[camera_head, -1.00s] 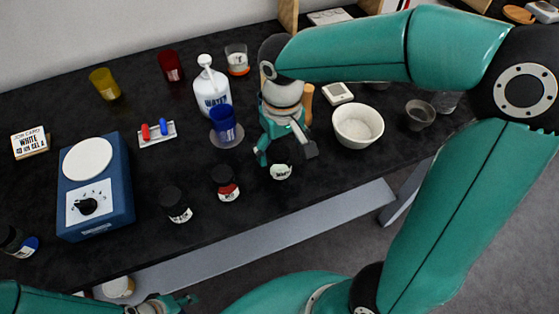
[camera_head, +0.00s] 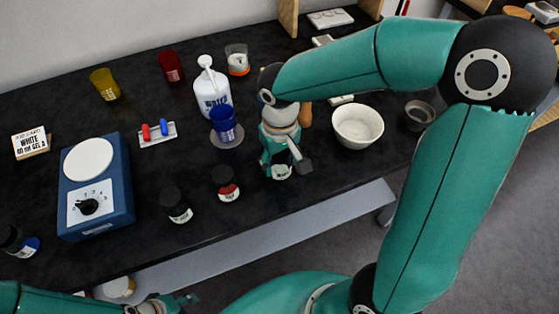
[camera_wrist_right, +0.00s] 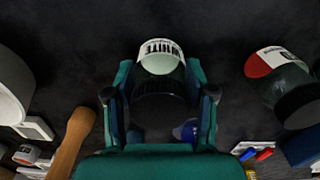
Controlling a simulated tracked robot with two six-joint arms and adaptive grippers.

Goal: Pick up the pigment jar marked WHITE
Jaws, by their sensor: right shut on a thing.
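The pigment jar marked WHITE (camera_head: 281,172) stands near the front edge of the black table; its black lid and pale WHITE label (camera_wrist_right: 160,57) show in the right wrist view. My right gripper (camera_head: 285,165) is lowered over it, and its fingers (camera_wrist_right: 158,88) are shut on the jar's sides. The gripper hides the jar's top in the head view. I cannot tell whether its base touches the table. My left gripper (camera_head: 174,304) is at the bottom edge, away from the jar; its jaw opening is unclear.
A red-labelled jar (camera_head: 226,184) and another dark jar (camera_head: 176,205) stand to the left. A blue cup (camera_head: 224,122), a white water bottle (camera_head: 211,92) and a white bowl (camera_head: 357,126) are close by. A blue device (camera_head: 95,190) and job card (camera_head: 30,142) sit further left.

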